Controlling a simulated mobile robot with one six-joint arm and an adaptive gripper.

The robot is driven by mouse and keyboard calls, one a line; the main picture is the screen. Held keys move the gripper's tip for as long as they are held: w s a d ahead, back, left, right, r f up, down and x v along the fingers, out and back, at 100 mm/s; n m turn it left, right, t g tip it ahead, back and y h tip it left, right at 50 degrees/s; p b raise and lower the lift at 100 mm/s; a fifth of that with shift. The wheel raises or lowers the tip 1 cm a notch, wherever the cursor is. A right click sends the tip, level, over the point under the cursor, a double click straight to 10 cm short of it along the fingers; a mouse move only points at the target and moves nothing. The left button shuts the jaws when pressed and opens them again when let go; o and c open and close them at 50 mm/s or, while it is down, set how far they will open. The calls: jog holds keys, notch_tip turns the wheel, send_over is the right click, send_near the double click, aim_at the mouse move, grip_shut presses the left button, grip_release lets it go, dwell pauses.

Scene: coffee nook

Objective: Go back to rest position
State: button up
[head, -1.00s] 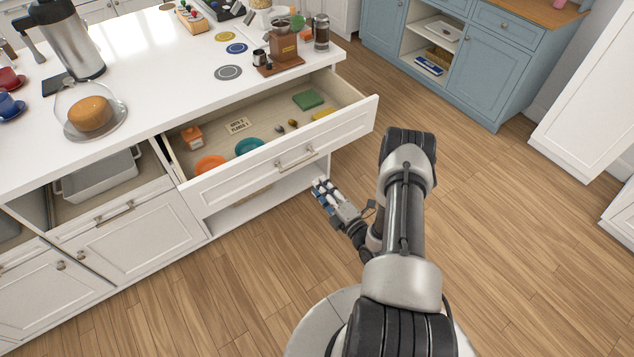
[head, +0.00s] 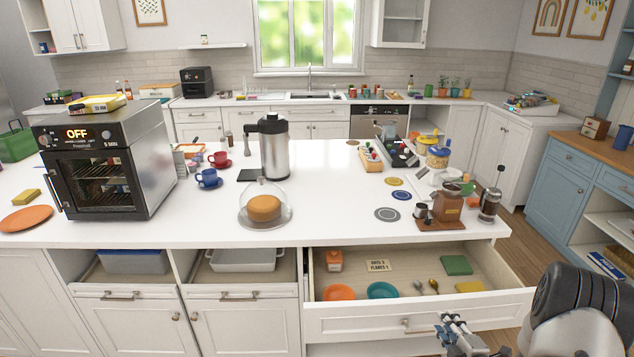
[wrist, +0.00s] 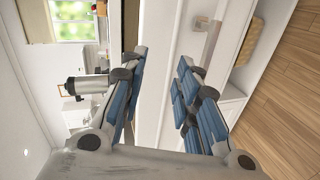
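My gripper (head: 456,332) is in front of the open drawer (head: 340,322), just right of the drawer handle (head: 412,323) in the head view. In the wrist view the two blue-padded fingers of my gripper (wrist: 160,75) are spread apart, with nothing between them. The white drawer front shows beyond them. My arm is at the lower right of the head view and partly cut off by the frame edge.
The open drawer holds an orange bowl (head: 338,292), a teal bowl (head: 382,290), spoons and a green block (head: 456,265). The white island counter (head: 330,205) carries a toaster oven (head: 105,160) and a cake dome (head: 265,208). Wooden floor (head: 532,240) is clear at the right.

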notch_tip(320, 180, up, 14)
jog(key=w+a+m+g+h, duration=0.1)
jog(key=a+m+g+h, duration=0.1)
jog(key=m+g, duration=0.15)
jog(key=s+a+r+m+g+h, duration=0.1)
jog(key=s+a+r+m, duration=0.4)
jog(key=r, duration=0.3)
jog(key=s+a+r+m+g, duration=0.1)
jog(key=s+a+r+m, duration=0.1)
jog(key=s+a, duration=0.3)
jog(key=s+a+r+m+g+y, duration=0.1)
jog(key=s+a, duration=0.4)
jog(key=s, duration=0.9)
jog(key=s+a+r+m+g+y, duration=0.1)
jog(key=s+a+r+m+g, duration=0.2)
jog(key=s, duration=0.7)
jog(key=shift+s+a+r+m, duration=0.15)
jog(key=shift+a+r+m, duration=0.5)
jog(key=shift+a+m, duration=0.45)
jog(key=shift+d, duration=0.25)
